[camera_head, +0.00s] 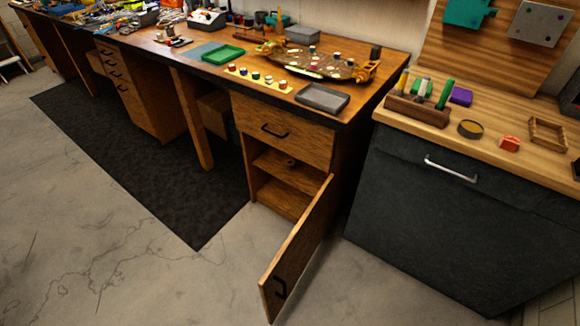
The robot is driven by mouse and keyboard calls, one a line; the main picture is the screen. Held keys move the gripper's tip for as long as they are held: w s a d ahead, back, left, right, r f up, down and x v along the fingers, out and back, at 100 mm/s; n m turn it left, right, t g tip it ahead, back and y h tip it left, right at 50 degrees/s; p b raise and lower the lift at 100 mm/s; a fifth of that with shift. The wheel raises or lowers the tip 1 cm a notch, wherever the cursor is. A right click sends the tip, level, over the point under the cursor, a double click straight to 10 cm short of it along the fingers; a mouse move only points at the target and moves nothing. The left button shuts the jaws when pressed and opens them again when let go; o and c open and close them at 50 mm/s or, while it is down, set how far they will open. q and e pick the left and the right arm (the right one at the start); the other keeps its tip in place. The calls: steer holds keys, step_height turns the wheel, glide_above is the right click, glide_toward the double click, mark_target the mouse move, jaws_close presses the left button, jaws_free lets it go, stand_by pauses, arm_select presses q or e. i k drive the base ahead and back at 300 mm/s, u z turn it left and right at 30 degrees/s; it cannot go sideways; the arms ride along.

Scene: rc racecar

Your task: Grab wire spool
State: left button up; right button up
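A small dark round object (290,163) sits on the middle shelf inside the open cabinet (272,179) under the workbench. It may be the wire spool, but it is too small and shaded to tell. No other thing in view can be clearly named a wire spool. Neither of my grippers shows in the head view.
The cabinet door (297,252) stands wide open, reaching out over the concrete floor. A closed drawer (278,132) is above the cabinet. A dark grey cabinet (450,200) with a wooden top stands at right. A black mat (135,150) lies at left. The front floor is clear.

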mark_target(289, 163)
steer(key=u, duration=3)
steer(key=i, duration=3.1)
steer(key=z, duration=4.5)
steer(key=i, duration=1.45)
